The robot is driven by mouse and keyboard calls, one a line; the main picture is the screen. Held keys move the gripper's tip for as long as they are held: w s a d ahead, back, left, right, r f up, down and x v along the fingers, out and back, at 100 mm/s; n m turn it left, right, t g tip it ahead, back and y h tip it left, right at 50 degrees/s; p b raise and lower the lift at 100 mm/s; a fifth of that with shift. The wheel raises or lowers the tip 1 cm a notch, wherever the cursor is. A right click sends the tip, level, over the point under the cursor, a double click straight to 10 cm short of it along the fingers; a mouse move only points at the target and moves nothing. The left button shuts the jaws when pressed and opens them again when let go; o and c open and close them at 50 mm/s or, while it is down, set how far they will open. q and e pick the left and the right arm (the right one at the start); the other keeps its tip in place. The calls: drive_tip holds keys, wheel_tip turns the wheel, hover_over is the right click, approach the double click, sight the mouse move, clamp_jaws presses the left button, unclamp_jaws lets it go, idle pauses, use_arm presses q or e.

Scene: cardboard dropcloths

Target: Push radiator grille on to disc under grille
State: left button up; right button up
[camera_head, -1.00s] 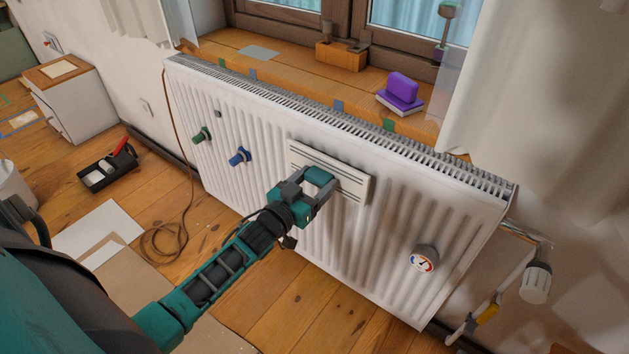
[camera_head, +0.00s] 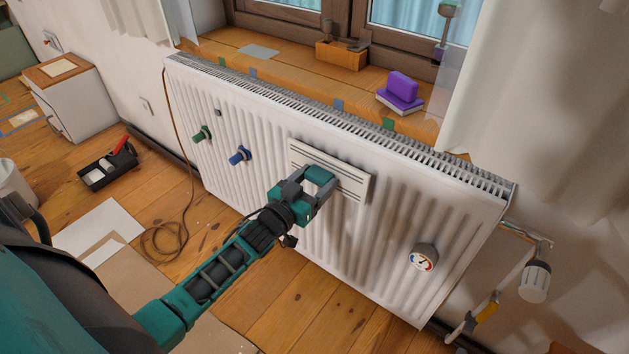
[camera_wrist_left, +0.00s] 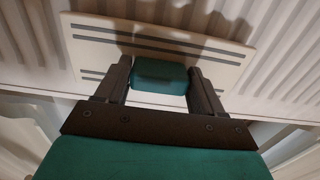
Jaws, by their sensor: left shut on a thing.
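The radiator grille (camera_head: 352,179) is a pale flat plate with dark slots, against the ribbed front of the white radiator (camera_head: 388,236). It also shows in the left wrist view (camera_wrist_left: 228,62). A teal block (camera_wrist_left: 160,76) stands out from its front. My left gripper (camera_head: 318,178) has its grey fingers on both sides of this block and is shut on it. The disc under the grille is hidden from view. I cannot tell whether the plate touches the radiator ribs. My right gripper is not in view.
A green knob (camera_head: 202,133) and a blue knob (camera_head: 240,156) stick out on the left of the radiator, and a round gauge (camera_head: 422,257) on the right. A purple sponge (camera_head: 401,89) lies on the wooden sill. A black tray (camera_head: 107,166) is on the floor.

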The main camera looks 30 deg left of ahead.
use_arm(q)
drive_tip(key=shift+w, duration=0.65)
drive_tip(key=o, duration=1.3)
drive_tip(key=shift+c, duration=0.4)
drive_tip(key=shift+s, duration=0.15)
drive_tip(key=shift+s+r+p, duration=0.1)
drive_tip(key=shift+s+p, duration=0.65)
drive_tip(key=shift+s, duration=0.6)
drive_tip(key=shift+s+a+p, duration=0.15)
drive_tip(key=shift+s+p, duration=0.4)
drive_tip(key=shift+s, duration=0.75)
drive_tip(key=shift+s+a+p, duration=0.1)
drive_tip(key=shift+s+p, duration=0.4)
drive_tip(key=shift+s, duration=0.75)
